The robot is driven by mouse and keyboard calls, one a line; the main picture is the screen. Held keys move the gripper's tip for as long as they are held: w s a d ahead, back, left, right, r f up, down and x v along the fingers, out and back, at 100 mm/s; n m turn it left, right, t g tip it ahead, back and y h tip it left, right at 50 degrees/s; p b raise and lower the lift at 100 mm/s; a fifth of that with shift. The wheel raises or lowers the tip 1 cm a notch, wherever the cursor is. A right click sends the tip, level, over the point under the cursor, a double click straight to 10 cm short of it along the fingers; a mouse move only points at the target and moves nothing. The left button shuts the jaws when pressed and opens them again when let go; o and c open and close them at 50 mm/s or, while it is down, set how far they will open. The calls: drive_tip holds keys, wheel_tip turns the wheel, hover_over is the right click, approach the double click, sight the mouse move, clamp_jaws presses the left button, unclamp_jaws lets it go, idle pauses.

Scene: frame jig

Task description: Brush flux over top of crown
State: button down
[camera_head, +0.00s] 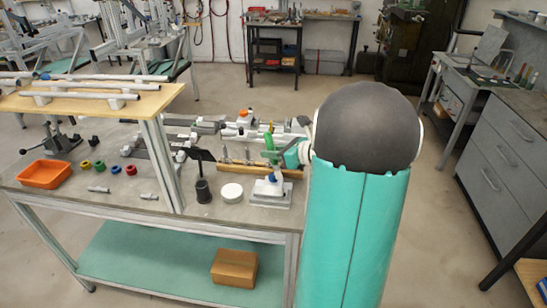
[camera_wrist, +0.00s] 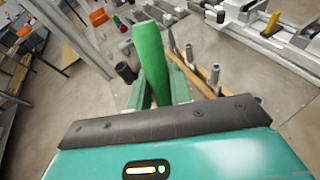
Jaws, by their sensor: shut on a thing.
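My gripper (camera_wrist: 158,95) is shut on a green brush handle (camera_wrist: 150,58), which stands up between the two fingers. In the head view my gripper (camera_head: 272,155) is over the right part of the bench, with the green handle (camera_head: 268,136) upright in it. The brush's bristle end is hidden. I cannot pick out the crown for certain. A white and blue piece (camera_head: 268,186) sits on a grey plate (camera_head: 262,201) in front of my gripper. A round white tub or lid (camera_head: 231,192) lies left of that plate.
A wooden rack (camera_head: 235,170) with several upright metal pieces stands behind the plate. A black cup (camera_head: 203,192) stands left of the white tub. An orange tray (camera_head: 44,174) and coloured rings (camera_head: 99,164) lie at left. A shelf post (camera_head: 165,165) rises between.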

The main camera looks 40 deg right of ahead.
sight(270, 137)
drive_tip(key=shift+w+r, duration=0.1)
drive_tip(key=shift+r, duration=1.15)
drive_tip(key=shift+a+r, duration=0.1)
drive_tip(key=shift+r, duration=1.1)
